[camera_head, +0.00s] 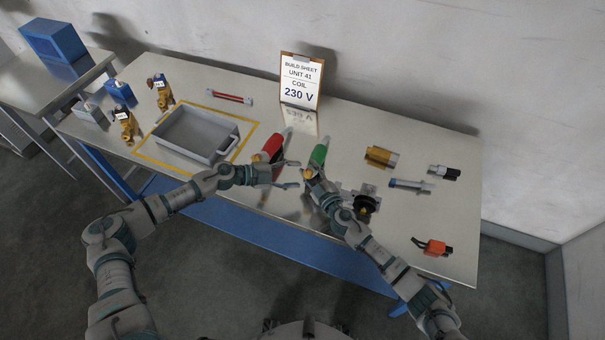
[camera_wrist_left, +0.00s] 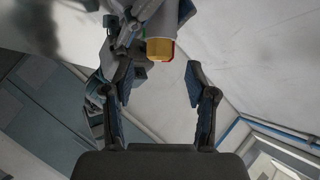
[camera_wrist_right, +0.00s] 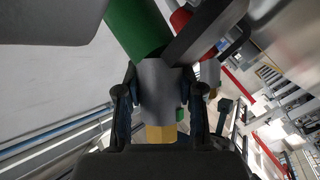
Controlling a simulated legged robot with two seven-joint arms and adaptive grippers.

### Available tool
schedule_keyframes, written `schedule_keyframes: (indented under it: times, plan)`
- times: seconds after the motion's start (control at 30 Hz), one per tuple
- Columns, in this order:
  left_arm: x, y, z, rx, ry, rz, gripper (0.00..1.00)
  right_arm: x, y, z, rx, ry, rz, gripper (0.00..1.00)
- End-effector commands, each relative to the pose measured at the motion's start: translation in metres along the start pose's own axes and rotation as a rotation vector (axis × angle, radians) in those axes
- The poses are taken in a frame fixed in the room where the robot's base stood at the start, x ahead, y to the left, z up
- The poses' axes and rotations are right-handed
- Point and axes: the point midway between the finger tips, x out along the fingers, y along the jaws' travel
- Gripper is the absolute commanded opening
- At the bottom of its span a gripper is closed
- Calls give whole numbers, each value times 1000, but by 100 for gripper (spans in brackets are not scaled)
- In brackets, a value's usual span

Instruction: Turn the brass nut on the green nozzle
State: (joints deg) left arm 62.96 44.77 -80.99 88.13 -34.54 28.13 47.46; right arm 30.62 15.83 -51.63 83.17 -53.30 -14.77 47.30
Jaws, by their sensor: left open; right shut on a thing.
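The green nozzle (camera_head: 319,155) stands tilted at the middle of the bench. Its green body (camera_wrist_right: 138,25) and grey collar (camera_wrist_right: 158,85) show in the right wrist view, with the brass nut (camera_wrist_right: 160,134) at the collar's end. My right gripper (camera_head: 313,173) is shut on the collar. My left gripper (camera_head: 293,174) is open and empty, just left of the nut. In the left wrist view a brass nut (camera_wrist_left: 159,50) with a red edge sits ahead of the open fingers (camera_wrist_left: 158,72), not between them. The right gripper partly hides the nut from the head.
A red nozzle (camera_head: 271,147) stands close behind my left gripper. A black round part (camera_head: 366,204) on a metal plate lies beside my right forearm. A grey tray (camera_head: 190,140) is at left, a build sheet (camera_head: 300,85) at the back. Several parts lie at right.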

Motion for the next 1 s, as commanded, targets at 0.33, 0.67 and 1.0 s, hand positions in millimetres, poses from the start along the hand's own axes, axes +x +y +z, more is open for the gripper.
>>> schedule_keyframes:
  times: [0.33,0.67,1.0]
  plan:
    - [-70,1,1,0,-1,0,57,-2,-6,6,4,-10,-9,0]
    - [-81,1,1,0,1,1,57,-2,-6,6,4,-9,-9,0]
    - [-50,-27,-18,-14,10,-128,42,-2,-6,6,4,-9,-9,0]
